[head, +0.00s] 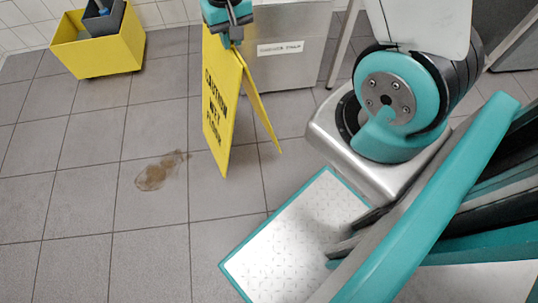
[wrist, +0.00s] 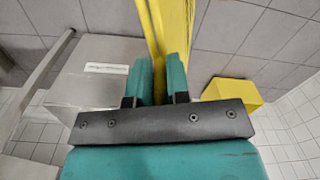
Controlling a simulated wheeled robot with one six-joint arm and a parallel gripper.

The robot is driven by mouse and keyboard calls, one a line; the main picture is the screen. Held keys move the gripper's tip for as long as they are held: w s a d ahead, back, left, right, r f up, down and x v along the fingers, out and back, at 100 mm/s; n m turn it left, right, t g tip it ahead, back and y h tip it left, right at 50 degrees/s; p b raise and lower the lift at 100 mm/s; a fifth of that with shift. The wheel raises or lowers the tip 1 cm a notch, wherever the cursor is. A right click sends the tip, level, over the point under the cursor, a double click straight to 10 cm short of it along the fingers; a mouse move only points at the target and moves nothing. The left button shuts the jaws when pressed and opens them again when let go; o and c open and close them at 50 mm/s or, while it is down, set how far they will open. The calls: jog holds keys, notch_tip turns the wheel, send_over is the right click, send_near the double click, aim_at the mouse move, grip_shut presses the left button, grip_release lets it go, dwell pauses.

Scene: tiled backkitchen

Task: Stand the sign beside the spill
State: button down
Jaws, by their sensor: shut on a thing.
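The yellow folding sign (head: 222,100), lettered as a wet-floor caution, is upright with its two panels spread at the bottom. My gripper (head: 234,38) is shut on its top edge. In the wrist view the sign (wrist: 176,25) runs up between the two teal fingers of my gripper (wrist: 160,80). The brown spill (head: 160,172) lies on the grey tiles to the left of the sign's lower end, a short gap away. I cannot tell whether the sign's feet touch the floor. The spill is not visible in the wrist view.
A yellow mop bucket (head: 110,52) with a grey insert stands at the back left by the tiled wall. A grey labelled cabinet (head: 290,70) stands behind the sign. The floor (head: 80,210) left of and in front of the spill is clear.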

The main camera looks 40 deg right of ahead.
jog(key=r+m, duration=0.2)
jog(key=m, duration=0.1)
jog(key=r+m+p, duration=0.1)
jog(key=r+m, duration=0.1)
jog(key=m, duration=0.2)
jog(key=r+m, duration=0.2)
jog(key=m, duration=0.1)
jog(key=shift+d+p, duration=0.3)
jog(key=shift+p, duration=0.05)
notch_tip(320, 180, up, 4)
jog(key=m+p, duration=0.1)
jog(key=m, duration=0.8)
jog(key=m+b, duration=0.3)
jog(key=b, duration=0.2)
send_near(224, 71)
jog(key=s+d+f, duration=0.1)
jog(key=f, duration=0.1)
jog(key=d+f, duration=0.1)
jog(key=f, duration=0.2)
jog(key=s+d+f, duration=0.1)
jog(key=f, duration=0.2)
jog(key=shift+s+d, duration=0.1)
jog(key=shift+s, duration=0.2)
jog(key=shift+f, duration=0.2)
jog(key=c, duration=1.1)
grip_release()
jog(key=shift+r, duration=0.1)
